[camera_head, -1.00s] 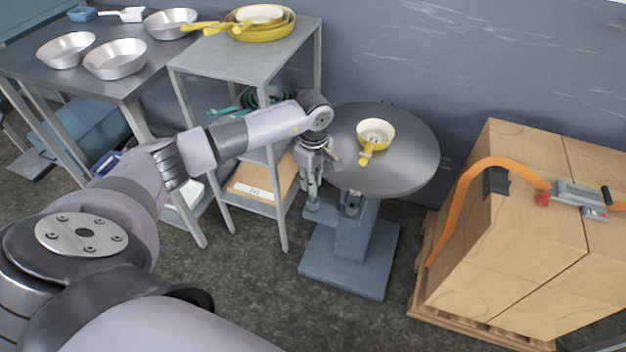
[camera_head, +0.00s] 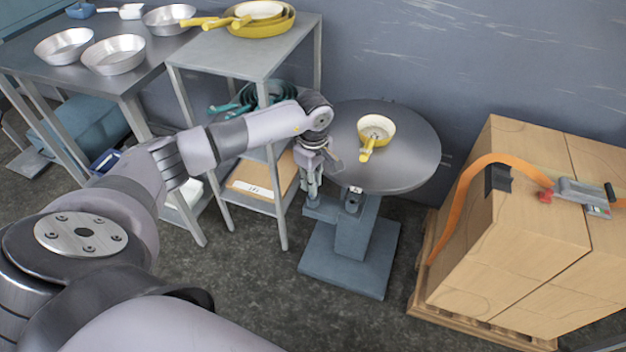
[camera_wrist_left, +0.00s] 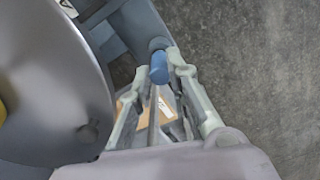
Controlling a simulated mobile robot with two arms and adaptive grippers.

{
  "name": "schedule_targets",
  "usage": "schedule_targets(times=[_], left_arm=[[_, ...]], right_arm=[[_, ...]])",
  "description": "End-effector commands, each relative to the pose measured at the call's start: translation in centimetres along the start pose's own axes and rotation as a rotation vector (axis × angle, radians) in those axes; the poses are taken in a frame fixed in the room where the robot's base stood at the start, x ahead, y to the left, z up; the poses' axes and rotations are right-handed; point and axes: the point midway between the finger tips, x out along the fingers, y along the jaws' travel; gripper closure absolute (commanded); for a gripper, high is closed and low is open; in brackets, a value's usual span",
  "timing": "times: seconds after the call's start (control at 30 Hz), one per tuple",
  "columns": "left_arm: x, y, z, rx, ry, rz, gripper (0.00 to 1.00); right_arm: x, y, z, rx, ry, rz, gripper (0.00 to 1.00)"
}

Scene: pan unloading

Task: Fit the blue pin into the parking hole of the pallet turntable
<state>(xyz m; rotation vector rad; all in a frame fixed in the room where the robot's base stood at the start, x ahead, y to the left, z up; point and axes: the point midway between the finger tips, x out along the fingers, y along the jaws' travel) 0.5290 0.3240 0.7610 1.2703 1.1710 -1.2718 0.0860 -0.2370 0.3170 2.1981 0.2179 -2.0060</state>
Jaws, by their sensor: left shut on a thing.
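The turntable is a round grey disc (camera_head: 405,165) on a blue-grey pedestal (camera_head: 352,240), with a small yellow-handled pan (camera_head: 376,131) on top. My left gripper (camera_head: 313,192) points down beside the disc's left edge. In the left wrist view my left gripper (camera_wrist_left: 158,72) is shut on the blue pin (camera_wrist_left: 159,68), whose rounded blue end shows between the fingertips. A blue-grey round part (camera_wrist_left: 158,44) of the turntable's bracket lies just beyond the pin. I cannot tell whether they touch. The parking hole is not clearly visible. My right gripper is not in view.
A grey shelf stand (camera_head: 240,60) with stacked yellow pans is left of the turntable. A metal table (camera_head: 75,75) with several steel pans stands farther left. Strapped boxes (camera_head: 510,230) on a pallet stand at the right. Open floor lies in front of the pedestal.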

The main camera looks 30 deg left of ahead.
Motion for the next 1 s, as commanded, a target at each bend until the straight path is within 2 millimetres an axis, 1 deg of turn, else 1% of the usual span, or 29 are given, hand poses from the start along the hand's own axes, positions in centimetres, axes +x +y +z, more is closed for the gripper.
schedule_targets(times=[0.63, 0.73, 0.77, 1.0], left_arm=[[0.98, 0.00, -0.02, 0.000, 0.000, 0.000, 1.00], [0.88, 0.00, -0.02, 0.000, 0.000, 0.000, 1.00], [0.87, 0.00, -0.02, 0.000, 0.000, 0.000, 0.81], [0.87, 0.01, -0.01, 0.000, 0.000, 0.000, 0.66]], right_arm=[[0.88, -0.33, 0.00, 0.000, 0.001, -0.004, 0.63], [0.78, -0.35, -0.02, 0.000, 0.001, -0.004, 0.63], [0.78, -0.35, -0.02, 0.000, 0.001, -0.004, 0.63], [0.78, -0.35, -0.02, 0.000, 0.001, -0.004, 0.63]])
